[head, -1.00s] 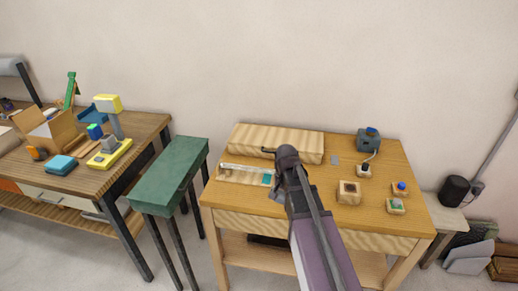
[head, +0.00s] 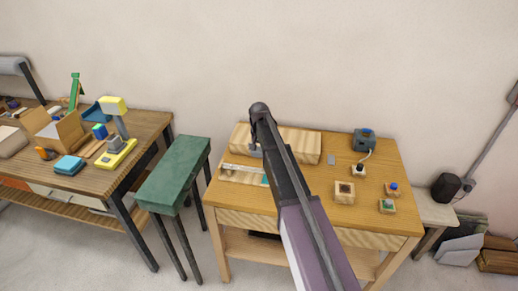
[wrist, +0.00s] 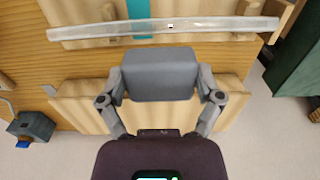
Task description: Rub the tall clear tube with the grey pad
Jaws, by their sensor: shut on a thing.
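My gripper (wrist: 160,88) is shut on the grey pad (wrist: 160,72), a blue-grey block held between both fingers in the wrist view. The tall clear tube (wrist: 210,26) lies on its side across the top of that view, just beyond the pad. A narrow gap shows in the picture between pad and tube; their height difference is unclear. The tube lies along a pale wooden holder (wrist: 88,12) with a teal strip (wrist: 139,12). In the head view the tube (head: 240,170) lies at the table's left, and my arm hides its right end and most of my gripper.
A long wooden block (head: 300,148) lies along the back of the table (head: 300,200). A blue-grey device (head: 364,140), a flat grey patch (head: 331,159) and several small wooden blocks are to the right. A green stool (head: 180,168) stands left of the table.

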